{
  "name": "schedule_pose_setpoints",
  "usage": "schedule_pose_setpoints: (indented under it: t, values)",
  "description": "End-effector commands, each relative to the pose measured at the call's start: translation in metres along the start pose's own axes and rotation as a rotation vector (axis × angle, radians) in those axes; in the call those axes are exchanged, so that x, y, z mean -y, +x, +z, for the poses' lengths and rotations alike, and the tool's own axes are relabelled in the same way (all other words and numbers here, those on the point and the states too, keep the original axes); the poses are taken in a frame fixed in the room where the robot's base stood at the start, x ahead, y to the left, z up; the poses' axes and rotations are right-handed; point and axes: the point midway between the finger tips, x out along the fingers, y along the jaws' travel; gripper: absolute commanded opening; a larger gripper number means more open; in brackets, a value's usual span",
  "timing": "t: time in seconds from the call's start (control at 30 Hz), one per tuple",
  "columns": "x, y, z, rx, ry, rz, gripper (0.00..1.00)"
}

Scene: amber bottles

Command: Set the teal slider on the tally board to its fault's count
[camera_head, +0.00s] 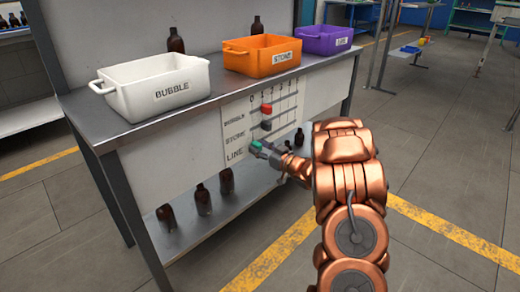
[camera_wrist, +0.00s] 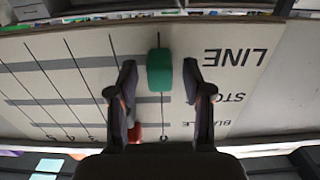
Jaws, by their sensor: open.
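The tally board (camera_head: 236,120) is on the bench's front face, with rows BUBBLE, STONE and LINE and vertical column lines. The teal slider (camera_head: 255,146) is on the LINE row at the 0 line. It also shows in the wrist view (camera_wrist: 160,70), where the board appears upside down. My gripper (camera_wrist: 158,78) is open, with one finger on each side of the teal slider and visible gaps between. In the head view my gripper (camera_head: 262,149) is at the slider. A red slider (camera_head: 266,108) is on the BUBBLE row and a dark slider (camera_head: 266,125) on the STONE row.
On the bench top (camera_head: 140,124) stand a white BUBBLE bin (camera_head: 170,93), an orange STONE bin (camera_head: 270,63) and a purple LINE bin (camera_head: 325,41). Bin contents are not visible. An amber bottle (camera_head: 176,41) stands behind the white bin. Several bottles stand on the lower shelf (camera_head: 185,237).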

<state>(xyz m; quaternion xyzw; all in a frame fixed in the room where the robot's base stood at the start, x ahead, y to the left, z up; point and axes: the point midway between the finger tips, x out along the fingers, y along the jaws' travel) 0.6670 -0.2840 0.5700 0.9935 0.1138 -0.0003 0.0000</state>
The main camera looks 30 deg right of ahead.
Motion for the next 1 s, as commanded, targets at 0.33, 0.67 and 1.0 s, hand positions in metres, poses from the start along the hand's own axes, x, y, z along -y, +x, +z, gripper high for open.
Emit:
schedule_pose_setpoints:
  t: [0.33, 0.67, 1.0]
  values:
    - [-0.0001, -0.0003, 0.0001, 0.000, 0.000, 0.000, 0.23]
    - [-0.0001, -0.0004, 0.0002, 0.000, 0.000, 0.000, 0.00]
    - [-0.0002, -0.0003, 0.0001, 0.000, 0.000, 0.000, 0.00]
